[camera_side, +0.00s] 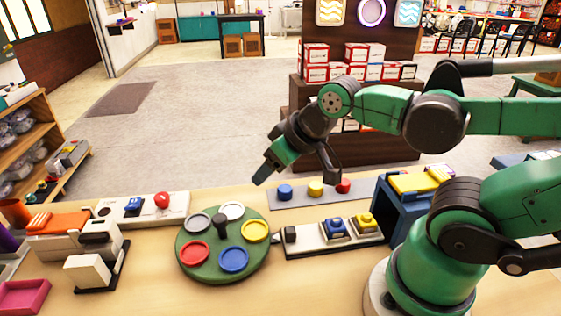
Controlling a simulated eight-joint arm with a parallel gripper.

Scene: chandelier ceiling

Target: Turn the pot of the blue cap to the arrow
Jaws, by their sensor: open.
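A round green turntable (222,273) stands on the table. It carries several coloured discs or caps: blue (233,259) at the front right, red (194,253) at the front left, yellow (255,231) at the right, white (231,211) at the back and grey (197,223) at the back left. A dark upright knob (220,222) stands near its middle. A small pale pointed piece (270,241), possibly the arrow, is at the turntable's right edge, closest to the yellow cap. My gripper (298,176) is open and empty, above and to the right behind the turntable.
A grey strip (303,200) with blue, yellow and red buttons lies behind the turntable. A white-and-black device (88,271) is left. The front table is clear.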

